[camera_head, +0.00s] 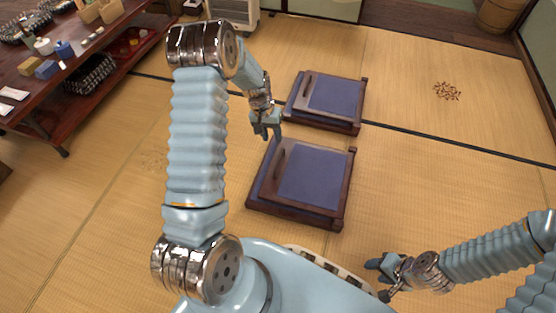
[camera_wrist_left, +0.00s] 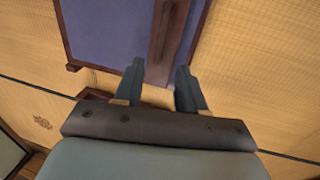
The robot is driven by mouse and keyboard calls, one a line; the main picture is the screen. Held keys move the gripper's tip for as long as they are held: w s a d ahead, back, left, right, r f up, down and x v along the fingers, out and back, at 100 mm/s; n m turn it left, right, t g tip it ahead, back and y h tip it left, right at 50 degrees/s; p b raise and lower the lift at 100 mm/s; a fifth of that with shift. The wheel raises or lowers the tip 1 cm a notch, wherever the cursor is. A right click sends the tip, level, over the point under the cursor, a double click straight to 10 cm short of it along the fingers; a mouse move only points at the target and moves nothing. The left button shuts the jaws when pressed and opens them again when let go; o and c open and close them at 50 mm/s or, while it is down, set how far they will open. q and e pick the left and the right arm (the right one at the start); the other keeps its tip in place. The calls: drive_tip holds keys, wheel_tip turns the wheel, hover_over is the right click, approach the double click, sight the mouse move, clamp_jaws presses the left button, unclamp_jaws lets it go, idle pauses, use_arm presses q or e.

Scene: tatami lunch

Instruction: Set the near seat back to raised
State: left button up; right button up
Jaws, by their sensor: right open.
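The near seat (camera_head: 262,196) is a low dark wooden frame with a purple cushion pad. Its back (camera_head: 268,172), a wooden board with a dark hand slot, lies folded flat over the seat. My left gripper (camera_head: 266,134) is at the near seat's far left corner, fingers pointing down. In the left wrist view its two fingers (camera_wrist_left: 160,88) are apart, and the end of the wooden board (camera_wrist_left: 165,45) shows between them. I cannot tell whether they touch it. My right gripper (camera_head: 376,278) is open and empty, low at the right, away from the seat.
A second similar seat (camera_head: 337,96), also folded flat, stands just behind the near one. A low wooden table (camera_head: 75,62) with dishes and boxes is at the upper left. A wooden bucket (camera_head: 497,16) is at the top right.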

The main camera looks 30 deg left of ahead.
sight(279, 159)
use_arm(q)
drive_tip(key=f, duration=0.4)
drive_tip(key=d+f+b, duration=0.1)
drive_tip(key=f, duration=0.2)
drive_tip(key=d+f+b, duration=0.1)
drive_tip(key=f, duration=0.3)
drive_tip(key=shift+w+f, duration=0.3)
clamp_jaws()
